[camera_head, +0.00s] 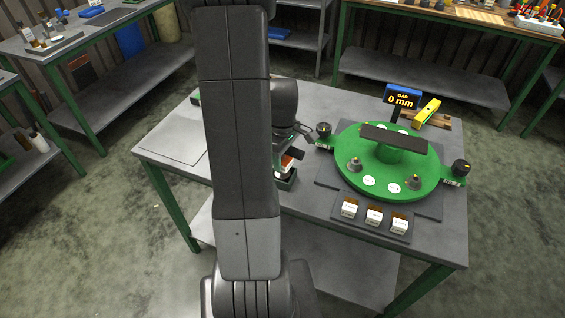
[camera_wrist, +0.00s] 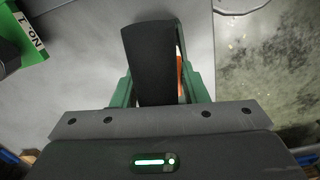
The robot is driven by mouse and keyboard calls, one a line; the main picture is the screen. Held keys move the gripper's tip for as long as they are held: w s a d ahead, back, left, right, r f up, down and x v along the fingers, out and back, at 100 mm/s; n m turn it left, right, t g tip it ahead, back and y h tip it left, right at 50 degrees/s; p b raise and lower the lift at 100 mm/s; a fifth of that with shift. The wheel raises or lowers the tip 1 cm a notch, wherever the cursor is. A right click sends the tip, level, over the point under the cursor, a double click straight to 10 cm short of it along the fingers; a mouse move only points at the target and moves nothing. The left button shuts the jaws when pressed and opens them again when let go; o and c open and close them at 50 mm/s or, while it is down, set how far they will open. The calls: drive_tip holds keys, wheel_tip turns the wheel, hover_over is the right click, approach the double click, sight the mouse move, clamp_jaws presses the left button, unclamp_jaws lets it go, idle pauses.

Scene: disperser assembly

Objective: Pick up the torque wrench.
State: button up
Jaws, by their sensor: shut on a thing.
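My gripper (camera_wrist: 152,100) is low over the middle of the workbench, left of the green turntable. In the wrist view its jaws are closed around a dark, handle-like bar (camera_wrist: 148,50), which I take to be the torque wrench. Green pieces (camera_wrist: 122,92) stand on both sides of the bar, and an orange strip (camera_wrist: 181,75) shows at its right. In the head view my arm hides most of this spot; an orange-and-white part (camera_head: 292,157) and a green base (camera_head: 285,182) show there. I cannot tell whether the bar is clear of the bench.
The green turntable (camera_head: 349,150) carries a dark bar and several small fittings. A display (camera_head: 403,97) reads 0 mm, with a yellow block (camera_head: 428,111) beside it. Small white-fronted blocks (camera_head: 373,216) line the front. The bench (camera_head: 165,150) has room at left.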

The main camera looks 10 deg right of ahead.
drive_tip(key=shift+r, duration=0.15)
wheel_tip(320, 180, up, 10)
drive_tip(key=shift+f+b, duration=0.1)
drive_tip(key=shift+b, duration=0.25)
idle(0.3)
idle(1.8)
